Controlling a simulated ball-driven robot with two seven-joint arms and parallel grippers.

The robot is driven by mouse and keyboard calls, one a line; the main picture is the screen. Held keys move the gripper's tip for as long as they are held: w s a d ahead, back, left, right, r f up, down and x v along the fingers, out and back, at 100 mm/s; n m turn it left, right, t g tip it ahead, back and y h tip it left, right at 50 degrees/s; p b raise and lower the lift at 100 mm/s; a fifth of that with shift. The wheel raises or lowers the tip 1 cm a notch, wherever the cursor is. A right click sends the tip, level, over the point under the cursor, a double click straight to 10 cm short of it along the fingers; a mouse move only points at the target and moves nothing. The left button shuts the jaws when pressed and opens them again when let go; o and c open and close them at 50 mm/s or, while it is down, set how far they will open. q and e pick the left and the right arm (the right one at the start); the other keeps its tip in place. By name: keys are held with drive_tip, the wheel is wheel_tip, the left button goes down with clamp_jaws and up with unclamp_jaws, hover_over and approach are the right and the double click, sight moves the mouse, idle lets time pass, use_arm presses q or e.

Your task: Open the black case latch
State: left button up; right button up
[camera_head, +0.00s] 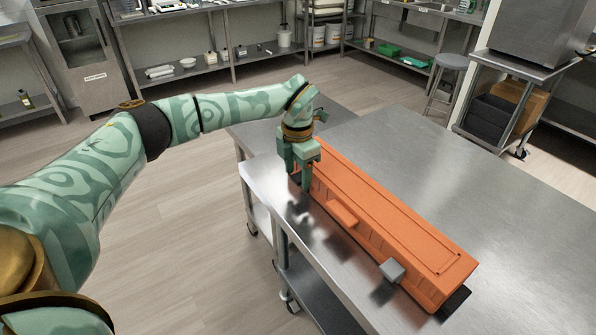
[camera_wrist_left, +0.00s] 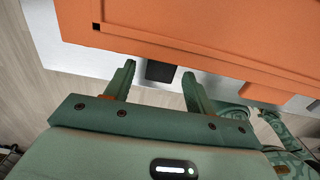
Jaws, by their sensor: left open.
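The case (camera_head: 385,215) is long and orange, not black. It lies shut along the front edge of the steel table, and its side also shows in the left wrist view (camera_wrist_left: 210,30). A black latch (camera_wrist_left: 160,70) sticks out below the case edge in the left wrist view. My left gripper (camera_head: 298,180) is at the far left end of the case. Its open fingers (camera_wrist_left: 159,78) are on either side of the black latch, with gaps between. A grey latch (camera_head: 392,270) sticks out near the case's other end. My right gripper is not in view.
The steel table (camera_head: 480,180) is bare behind and right of the case. An orange handle (camera_head: 342,212) juts from the case's front, between the latches. A stool (camera_head: 451,63) and a cart (camera_head: 512,95) stand beyond the table.

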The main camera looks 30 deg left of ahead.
use_arm(q)
drive_tip(key=c, duration=1)
